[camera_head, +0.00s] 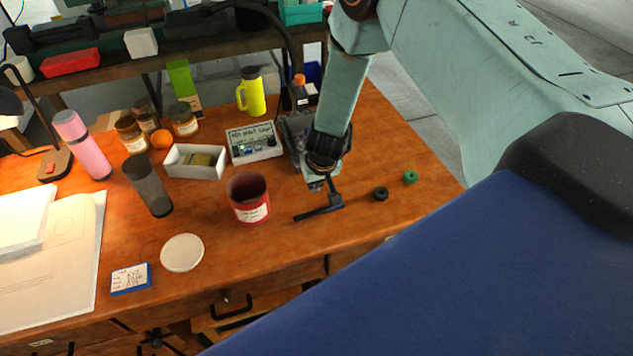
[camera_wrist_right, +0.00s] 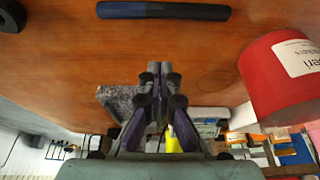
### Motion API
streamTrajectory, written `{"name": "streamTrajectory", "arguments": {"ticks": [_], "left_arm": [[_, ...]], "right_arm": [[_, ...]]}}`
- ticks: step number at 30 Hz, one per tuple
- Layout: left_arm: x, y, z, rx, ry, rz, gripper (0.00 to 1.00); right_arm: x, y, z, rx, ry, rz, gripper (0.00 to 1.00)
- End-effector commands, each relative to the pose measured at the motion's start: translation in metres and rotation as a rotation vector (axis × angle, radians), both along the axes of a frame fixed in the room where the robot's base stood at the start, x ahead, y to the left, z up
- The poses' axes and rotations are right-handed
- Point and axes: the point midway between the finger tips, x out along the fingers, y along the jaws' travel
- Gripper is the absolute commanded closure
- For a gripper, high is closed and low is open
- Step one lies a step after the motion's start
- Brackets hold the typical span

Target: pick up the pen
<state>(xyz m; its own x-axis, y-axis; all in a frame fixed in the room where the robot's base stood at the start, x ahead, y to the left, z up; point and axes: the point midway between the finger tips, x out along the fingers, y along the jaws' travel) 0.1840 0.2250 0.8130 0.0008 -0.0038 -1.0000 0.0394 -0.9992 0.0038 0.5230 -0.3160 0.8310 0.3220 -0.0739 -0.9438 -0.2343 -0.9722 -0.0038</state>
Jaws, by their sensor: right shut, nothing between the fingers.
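The pen (camera_head: 312,214) is a dark rod lying flat on the wooden table, to the right of the red mug. My right gripper (camera_head: 331,190) hangs over the table by the pen's right end. In the wrist view the right gripper's fingertips (camera_wrist_right: 160,70) are together and empty, with bare wood between them and the pen. The exact height of the tips above the table is hard to tell. My left gripper is not in view.
The red mug (camera_head: 250,208) stands left of the pen. A black ring (camera_head: 381,194) and a green ring (camera_head: 411,177) lie to its right. A labelled box (camera_head: 254,144) and a white tray (camera_head: 194,173) stand behind. The table in front of the pen is bare.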

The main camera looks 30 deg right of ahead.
Motion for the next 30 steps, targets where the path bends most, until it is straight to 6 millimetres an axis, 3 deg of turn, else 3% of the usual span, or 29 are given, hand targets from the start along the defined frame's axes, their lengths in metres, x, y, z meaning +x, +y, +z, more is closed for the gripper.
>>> {"name": "streamTrajectory", "arguments": {"ticks": [8, 17, 30], "left_arm": [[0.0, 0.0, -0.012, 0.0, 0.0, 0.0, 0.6], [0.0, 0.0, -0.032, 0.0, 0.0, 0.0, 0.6], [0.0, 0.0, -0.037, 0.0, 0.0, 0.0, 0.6]], "right_arm": [[0.012, -0.002, -0.038, 0.0, 0.0, 0.001, 1.0], [-0.01, 0.003, -0.036, 0.001, 0.001, 0.001, 1.0], [-0.027, 0.007, -0.034, 0.0, 0.0, 0.001, 1.0]]}}
